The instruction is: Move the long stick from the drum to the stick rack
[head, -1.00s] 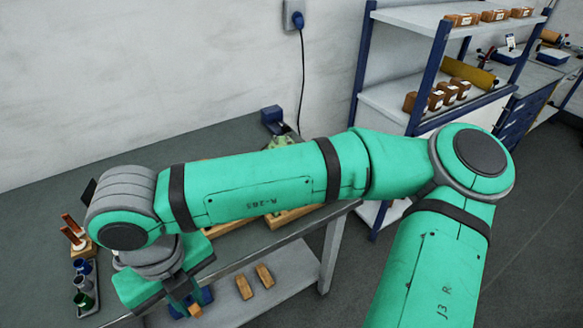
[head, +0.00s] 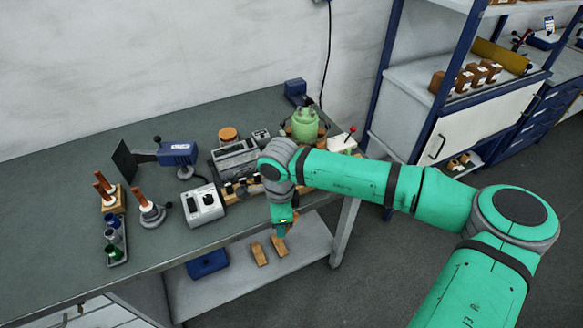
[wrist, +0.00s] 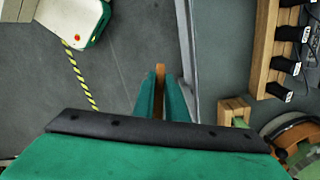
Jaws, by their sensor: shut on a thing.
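My gripper (head: 284,228) points down just off the front edge of the workbench, above its lower shelf. Its green fingers also show in the wrist view (wrist: 160,97), shut on a slim orange-brown wooden stick (wrist: 160,76). Only the stick's end shows past the fingertips, so its full length is hidden. At the left of the bench, brown sticks stand in a wooden block (head: 111,202), and another stands in a round grey holder (head: 152,217). I cannot tell for certain which of these is the drum or the stick rack.
A grey device (head: 203,205), a green vessel (head: 305,125) and a blue-headed device (head: 178,153) stand on the bench (head: 75,165). Wooden blocks (head: 259,254) and a blue tray (head: 207,264) lie on the lower shelf. Open bench surface shows at the far left.

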